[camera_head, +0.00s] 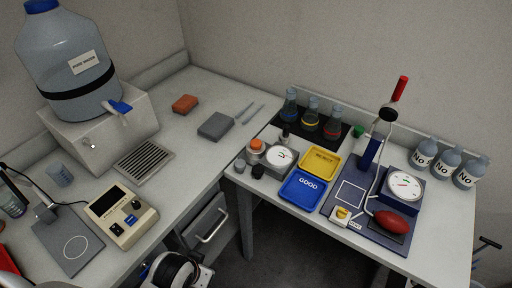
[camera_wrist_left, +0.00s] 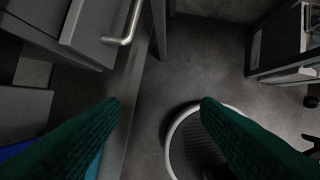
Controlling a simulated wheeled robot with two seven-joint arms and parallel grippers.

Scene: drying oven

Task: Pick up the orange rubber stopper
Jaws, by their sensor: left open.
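A small orange piece that looks like the rubber stopper (camera_head: 256,144) sits on top of a short grey container (camera_head: 253,156), at the left end of the right-hand bench in the head view. A round white dial (camera_head: 280,157) stands just right of it. My left gripper (camera_wrist_left: 160,100) shows in the left wrist view as two green ridged fingers, wide apart with nothing between them. It points down over the dark floor, away from the stopper. Its fingers do not show in the head view. My right gripper is not in view.
A yellow tray (camera_head: 321,162) and a blue tray (camera_head: 303,188) lie right of the dial. Dark-capped small items (camera_head: 257,172) stand in front of the container. Flasks (camera_head: 311,115) stand behind. An orange block (camera_head: 185,103) lies on the left bench. A drawer handle (camera_wrist_left: 127,28) juts out above the floor.

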